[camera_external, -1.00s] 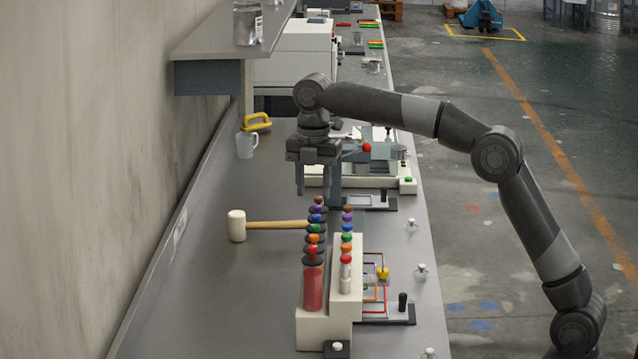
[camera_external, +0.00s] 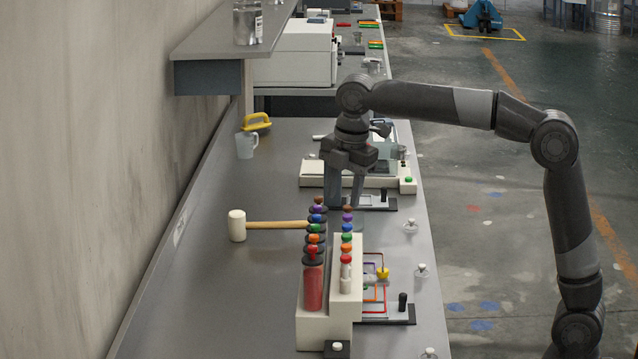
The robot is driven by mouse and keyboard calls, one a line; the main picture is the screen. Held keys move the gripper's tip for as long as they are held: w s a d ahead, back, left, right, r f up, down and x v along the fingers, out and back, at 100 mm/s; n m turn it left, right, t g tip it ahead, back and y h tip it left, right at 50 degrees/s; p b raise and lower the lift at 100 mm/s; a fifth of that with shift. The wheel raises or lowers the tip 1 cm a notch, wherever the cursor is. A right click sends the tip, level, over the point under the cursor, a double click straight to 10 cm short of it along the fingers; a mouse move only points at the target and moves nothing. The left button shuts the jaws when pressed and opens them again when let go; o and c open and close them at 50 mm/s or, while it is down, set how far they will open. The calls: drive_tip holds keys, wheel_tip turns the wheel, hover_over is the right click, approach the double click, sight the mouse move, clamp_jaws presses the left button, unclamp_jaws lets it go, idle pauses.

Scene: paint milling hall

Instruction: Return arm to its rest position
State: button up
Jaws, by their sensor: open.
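My gripper (camera_external: 345,190) hangs over the grey bench (camera_external: 210,300), pointing down and slightly tilted, with its two fingers apart and nothing seen between them. It shows just behind the far end of a white rack (camera_external: 323,327) that holds rows of colour-capped tubes. How high the fingertips are above the bench is hard to tell. My arm arches from the lower right over the bench's right edge.
A mallet (camera_external: 270,225) lies left of the rack. A white mug (camera_external: 246,145) and a yellow-handled item (camera_external: 257,122) stand near the wall. A shelf (camera_external: 215,45) with a metal can (camera_external: 247,22) overhangs at the back left. The floor (camera_external: 470,230) on the right is open.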

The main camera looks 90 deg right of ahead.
drive_tip(key=s+a+f+m+t, duration=0.1)
drive_tip(key=s+a+f+m, duration=0.3)
drive_tip(key=s, duration=0.5)
drive_tip(key=s+a+f+m+t, duration=0.1)
drive_tip(key=s+a+f+m, duration=0.2)
drive_tip(key=s, duration=0.7)
drive_tip(key=s+a+f+m+t, duration=0.2)
drive_tip(key=s+a+f+m, duration=0.2)
drive_tip(key=s, duration=0.5)
wheel_tip(320, 180, down, 3)
drive_tip(key=shift+s+a+r+m+y, duration=0.2)
drive_tip(key=shift+s+a+m+y, duration=0.15)
drive_tip(key=shift+a, duration=0.45)
idle(0.4)
